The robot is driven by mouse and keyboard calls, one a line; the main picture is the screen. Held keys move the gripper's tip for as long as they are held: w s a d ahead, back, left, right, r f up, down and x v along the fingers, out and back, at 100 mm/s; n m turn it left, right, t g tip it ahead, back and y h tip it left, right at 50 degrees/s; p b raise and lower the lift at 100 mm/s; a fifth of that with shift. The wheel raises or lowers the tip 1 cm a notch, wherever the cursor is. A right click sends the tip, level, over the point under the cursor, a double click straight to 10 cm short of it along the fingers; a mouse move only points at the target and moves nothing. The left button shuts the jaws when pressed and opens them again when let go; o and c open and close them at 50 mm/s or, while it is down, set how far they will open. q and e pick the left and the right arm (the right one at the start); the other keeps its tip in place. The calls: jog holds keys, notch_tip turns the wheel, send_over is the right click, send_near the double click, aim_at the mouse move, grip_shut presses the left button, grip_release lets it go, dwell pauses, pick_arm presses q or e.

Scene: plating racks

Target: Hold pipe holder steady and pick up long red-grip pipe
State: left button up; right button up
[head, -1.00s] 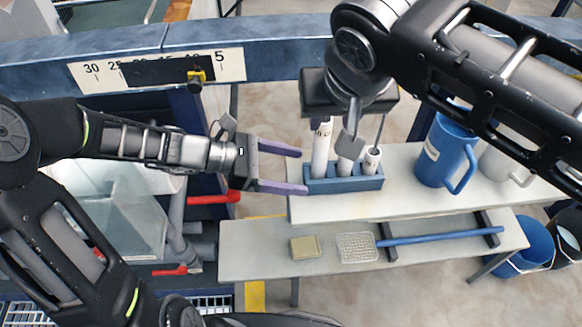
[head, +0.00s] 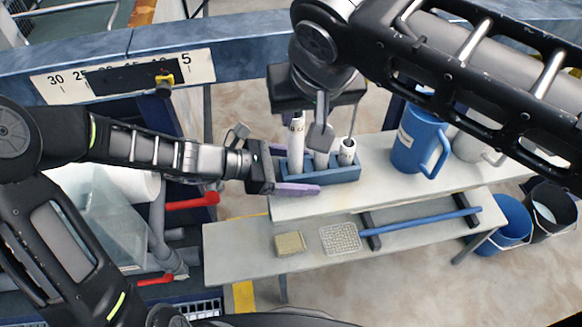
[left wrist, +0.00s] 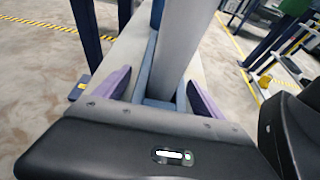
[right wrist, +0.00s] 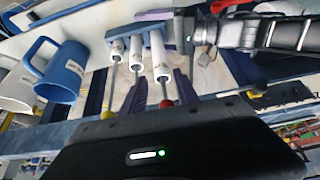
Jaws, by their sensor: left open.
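The blue pipe holder (head: 345,175) stands on the pale bench with white pipes upright in it. The left pipe (head: 297,145) looks tallest; a shorter one (head: 347,152) is at the right. In the right wrist view, thin rods extend from the pipes, one with a reddish part (right wrist: 167,103). My left gripper (head: 300,170) is open at the holder's left end, fingers on its two long sides; contact is unclear.
A blue mug (head: 415,145) stands right of the holder, with a pale mug (head: 475,145) beyond. A sponge (head: 290,243), a wire mesh (head: 340,239) and a blue bar (head: 425,226) lie on the lower shelf. Buckets (head: 505,235) stand at right.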

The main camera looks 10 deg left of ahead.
aim_at(296, 141)
pick_arm(q)
jog(key=shift+c, duration=0.2)
jog(key=c, duration=1.6)
pick_arm(e)
jog(key=shift+o, duration=0.3)
pick_arm(q)
jog(key=shift+o, duration=0.2)
pick_arm(e)
jog(key=f, duration=0.1)
jog(key=f+m, duration=0.1)
jog(key=s+a+f+m+t+h, duration=0.1)
jog(key=shift+a+f, duration=0.1)
jog(key=shift+f, duration=0.05)
jog(key=shift+x, duration=3.45)
jog(key=shift+x, duration=2.55)
